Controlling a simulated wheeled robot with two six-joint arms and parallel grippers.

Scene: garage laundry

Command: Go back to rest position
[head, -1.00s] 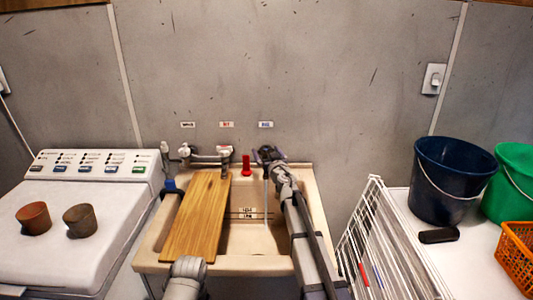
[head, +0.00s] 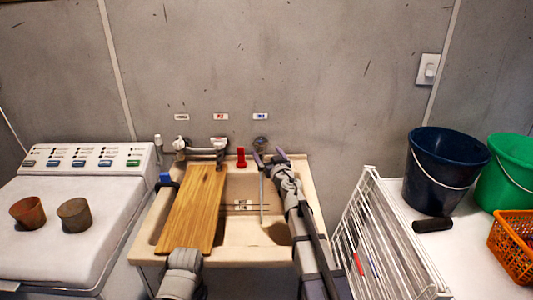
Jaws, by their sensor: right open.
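My right gripper (head: 270,158) is open over the back right of the beige sink (head: 320,206), with its two fingers pointing at the wall. A dark round tap knob (head: 261,142) is just beyond the fingertips, and nothing shows between the fingers. A thin pale vertical streak (head: 262,195) drops into the basin below it; I cannot tell whether it is water. A grey link of my left arm shows at the bottom, in front of the sink, but its gripper is not visible.
A wooden board (head: 193,208) lies across the sink's left side, near a grey tap (head: 205,150) and a red object (head: 241,157). A white wire rack (head: 378,245) stands close right of my right arm. A washing machine (head: 70,185) with two pots is at left; buckets (head: 445,175) are at right.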

